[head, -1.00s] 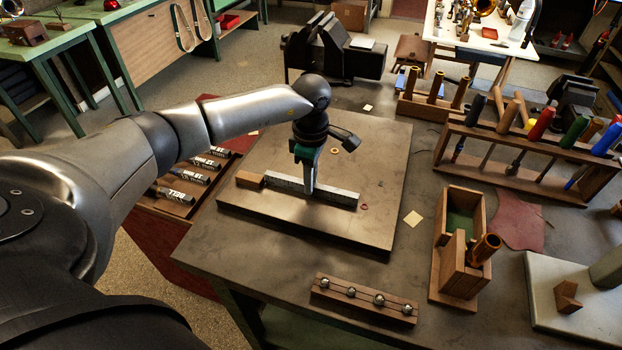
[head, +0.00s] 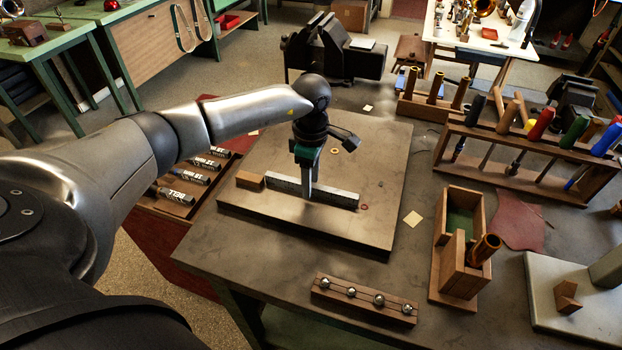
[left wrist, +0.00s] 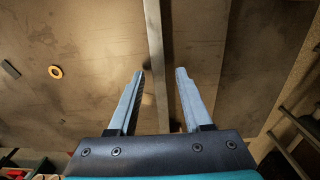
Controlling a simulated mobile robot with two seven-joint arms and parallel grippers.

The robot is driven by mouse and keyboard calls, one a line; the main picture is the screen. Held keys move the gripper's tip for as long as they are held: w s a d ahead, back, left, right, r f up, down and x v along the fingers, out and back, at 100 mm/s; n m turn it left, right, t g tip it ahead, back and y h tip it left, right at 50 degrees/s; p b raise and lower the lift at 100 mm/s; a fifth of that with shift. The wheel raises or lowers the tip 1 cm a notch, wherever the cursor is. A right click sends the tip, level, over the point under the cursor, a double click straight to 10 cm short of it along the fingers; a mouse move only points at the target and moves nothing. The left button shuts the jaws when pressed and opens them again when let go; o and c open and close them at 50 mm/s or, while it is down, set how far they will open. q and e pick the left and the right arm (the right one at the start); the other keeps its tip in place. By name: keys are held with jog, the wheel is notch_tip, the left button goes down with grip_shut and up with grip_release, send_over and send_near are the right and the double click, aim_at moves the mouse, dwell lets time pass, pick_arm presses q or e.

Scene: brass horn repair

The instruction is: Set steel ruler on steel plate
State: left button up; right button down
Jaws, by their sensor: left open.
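The steel ruler (head: 338,196) is a long grey bar that stands on its narrow edge on the steel plate (head: 375,150), near the plate's front side. Its left end is at a small wooden block (head: 250,180). My left gripper (head: 309,196) points down at the middle of the ruler. In the left wrist view its fingers (left wrist: 160,72) are open, and the ruler (left wrist: 155,40) runs between them with a gap on both sides. The plate (left wrist: 90,30) lies below. My right gripper is not in view.
A brass ring (head: 334,151) and a small red ring (head: 364,207) lie on the plate. A rail with steel balls (head: 365,298), a wooden box (head: 460,245) and a tool rack (head: 525,155) stand around it. A marker tray (head: 195,180) is to the left.

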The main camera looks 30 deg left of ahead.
pick_arm(q)
notch_tip(320, 180, up, 12)
dwell(0.4)
dwell(0.4)
